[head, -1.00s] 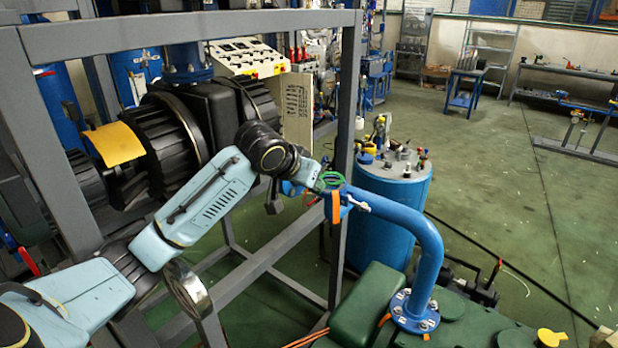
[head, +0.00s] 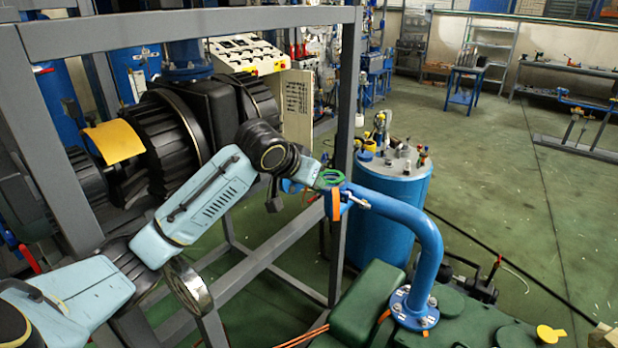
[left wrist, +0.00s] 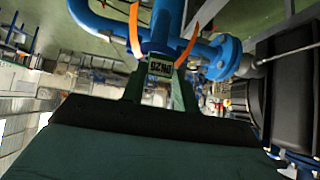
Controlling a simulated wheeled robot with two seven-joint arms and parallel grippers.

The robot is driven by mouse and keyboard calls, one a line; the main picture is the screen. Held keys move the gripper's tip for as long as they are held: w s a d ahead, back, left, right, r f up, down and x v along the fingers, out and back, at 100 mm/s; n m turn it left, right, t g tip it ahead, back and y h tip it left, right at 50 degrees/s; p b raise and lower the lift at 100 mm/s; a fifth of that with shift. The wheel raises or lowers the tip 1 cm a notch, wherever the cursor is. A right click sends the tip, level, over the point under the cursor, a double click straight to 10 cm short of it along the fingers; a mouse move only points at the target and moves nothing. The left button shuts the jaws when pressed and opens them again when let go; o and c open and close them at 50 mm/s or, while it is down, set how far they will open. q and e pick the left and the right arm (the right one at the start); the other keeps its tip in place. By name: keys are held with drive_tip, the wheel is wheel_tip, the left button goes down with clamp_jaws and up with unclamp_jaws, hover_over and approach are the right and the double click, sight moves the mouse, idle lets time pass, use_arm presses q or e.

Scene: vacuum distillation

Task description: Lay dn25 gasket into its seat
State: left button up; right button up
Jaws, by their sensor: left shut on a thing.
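The gasket, a small green ring (head: 332,177), shows in the head view at the tip of my left gripper (head: 324,181). The gripper is shut on it. Ring and gripper are right at the upper end of the blue bent pipe (head: 412,222), where an orange strap (head: 335,205) hangs. The seat itself is hidden, and I cannot tell whether the ring touches it. In the left wrist view, blue pipework with a flange (left wrist: 222,57), orange straps (left wrist: 134,28) and a small label (left wrist: 160,68) show; the ring is not clear there. My right gripper is not in view.
A grey frame post (head: 346,130) stands close behind the gripper. Black ribbed machinery (head: 165,130) is at the left, a blue tank (head: 392,205) behind the pipe, green equipment (head: 470,325) below. Open floor (head: 480,150) lies at the right.

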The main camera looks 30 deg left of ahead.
use_arm(q)
drive_tip(key=shift+f, duration=0.75)
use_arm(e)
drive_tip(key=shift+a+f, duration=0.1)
use_arm(q)
drive_tip(key=o, duration=1)
drive_tip(key=shift+r, duration=0.1)
